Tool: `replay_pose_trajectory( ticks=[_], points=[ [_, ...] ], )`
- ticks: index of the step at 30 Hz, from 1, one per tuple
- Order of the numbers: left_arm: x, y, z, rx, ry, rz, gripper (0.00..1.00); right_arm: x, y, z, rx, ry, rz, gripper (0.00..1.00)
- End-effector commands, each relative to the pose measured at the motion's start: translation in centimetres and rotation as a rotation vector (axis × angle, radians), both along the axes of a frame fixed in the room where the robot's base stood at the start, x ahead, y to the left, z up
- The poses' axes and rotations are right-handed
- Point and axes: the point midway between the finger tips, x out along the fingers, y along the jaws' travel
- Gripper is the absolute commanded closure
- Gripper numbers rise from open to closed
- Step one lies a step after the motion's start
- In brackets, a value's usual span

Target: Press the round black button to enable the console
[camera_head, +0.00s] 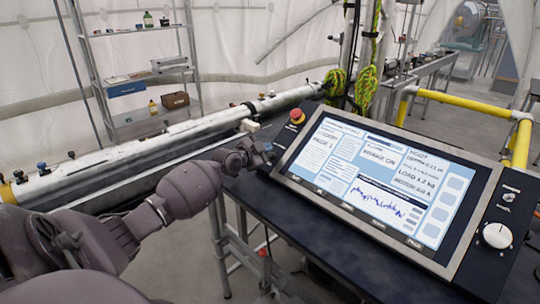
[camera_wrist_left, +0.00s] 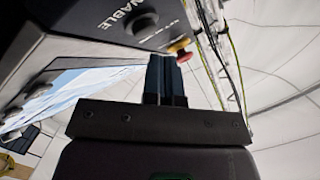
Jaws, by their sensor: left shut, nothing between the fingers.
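The console (camera_head: 284,166) is a tilted panel with a lit screen on a dark table. In the left wrist view, the round black button (camera_wrist_left: 142,23) sits on the console's side strip beside the word ENABLE. In the head view I cannot make the button out clearly near my gripper. My left gripper (camera_head: 262,155) is at the console's left edge, below the red knob. In the left wrist view its dark fingers (camera_wrist_left: 161,62) are shut and empty, with their tips beside the button and apart from it in the picture. My right gripper is not in view.
A red mushroom knob (camera_head: 297,116) on a yellow base stands on the console's upper left corner, close to my fingers. A white dial (camera_head: 497,235) is on the right strip. A long white pipe (camera_head: 110,160) runs behind my arm. Yellow rails (camera_head: 465,107) stand behind the console.

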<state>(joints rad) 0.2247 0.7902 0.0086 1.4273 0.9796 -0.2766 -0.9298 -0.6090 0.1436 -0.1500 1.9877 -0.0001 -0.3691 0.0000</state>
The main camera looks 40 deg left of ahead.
Motion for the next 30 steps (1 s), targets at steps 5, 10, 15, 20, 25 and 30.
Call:
replay_pose_trajectory(
  ticks=[5, 10, 15, 20, 25, 30],
  points=[
    [0.0, 0.0, 0.0, 0.000, 0.000, 0.000, 1.00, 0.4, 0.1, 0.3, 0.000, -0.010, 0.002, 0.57],
    [0.0, 0.0, 0.0, 0.000, 0.000, 0.000, 1.00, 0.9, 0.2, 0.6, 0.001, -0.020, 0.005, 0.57],
    [0.0, 0.0, 0.0, 0.000, 0.000, 0.000, 1.00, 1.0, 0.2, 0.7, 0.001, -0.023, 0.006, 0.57],
    [0.0, 0.0, 0.0, 0.000, 0.000, 0.000, 1.00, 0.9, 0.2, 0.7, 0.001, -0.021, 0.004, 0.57],
    [0.0, 0.0, 0.0, 0.000, 0.000, 0.000, 1.00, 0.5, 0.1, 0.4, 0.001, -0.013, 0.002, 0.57],
    [0.0, 0.0, 0.0, 0.000, 0.000, 0.000, 1.00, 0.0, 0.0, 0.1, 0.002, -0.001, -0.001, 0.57]
  ],
)
